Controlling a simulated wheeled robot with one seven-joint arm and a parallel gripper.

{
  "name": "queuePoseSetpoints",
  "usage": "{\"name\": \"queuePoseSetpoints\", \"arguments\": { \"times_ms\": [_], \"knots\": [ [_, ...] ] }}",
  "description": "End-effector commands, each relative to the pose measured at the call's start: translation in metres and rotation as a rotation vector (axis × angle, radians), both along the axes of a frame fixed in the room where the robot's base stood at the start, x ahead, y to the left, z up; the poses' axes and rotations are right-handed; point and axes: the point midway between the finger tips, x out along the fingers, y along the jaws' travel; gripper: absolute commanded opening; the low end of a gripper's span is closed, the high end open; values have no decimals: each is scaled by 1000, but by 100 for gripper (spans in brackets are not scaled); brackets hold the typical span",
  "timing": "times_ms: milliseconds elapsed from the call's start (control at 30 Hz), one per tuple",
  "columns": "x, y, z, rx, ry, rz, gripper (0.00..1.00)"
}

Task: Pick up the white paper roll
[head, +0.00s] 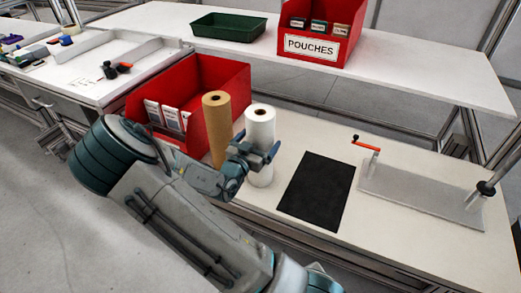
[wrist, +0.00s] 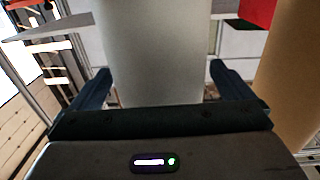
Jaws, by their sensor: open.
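The white paper roll (head: 260,126) stands upright on the white table, right beside a brown paper roll (head: 216,125). My gripper (head: 256,153) is at the white roll, around its middle height, and hides part of it. In the wrist view the white roll (wrist: 158,55) stands between the two spread fingers of my gripper (wrist: 158,85). Gaps show between the roll and both fingers. The brown roll (wrist: 292,80) shows at the right edge of the wrist view, just outside the right finger.
A red bin (head: 222,80) with packets stands behind and left of the rolls. A black mat (head: 316,190) and a grey board with an orange-handled clamp (head: 420,190) lie to the right. A green tray (head: 229,27) and a red POUCHES bin (head: 318,45) stand on the rear shelf.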

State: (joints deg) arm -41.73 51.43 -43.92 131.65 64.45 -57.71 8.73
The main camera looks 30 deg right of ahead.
Motion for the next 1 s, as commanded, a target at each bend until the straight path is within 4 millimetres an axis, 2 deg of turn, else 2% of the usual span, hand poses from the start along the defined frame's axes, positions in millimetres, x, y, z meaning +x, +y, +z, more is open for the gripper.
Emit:
{"name": "queuePoseSetpoints", "arguments": {
  "times_ms": [100,333,367,600,633,1000],
  "knots": [
    [6,-10,-1,0,1,-2,100],
    [7,-11,-1,0,1,0,100],
    [7,-11,-1,0,1,0,97],
    [7,-10,-1,0,1,0,30],
    [7,-11,1,-2,-3,-1,27],
    [7,-11,6,-1,-3,-1,27]
  ]
}}
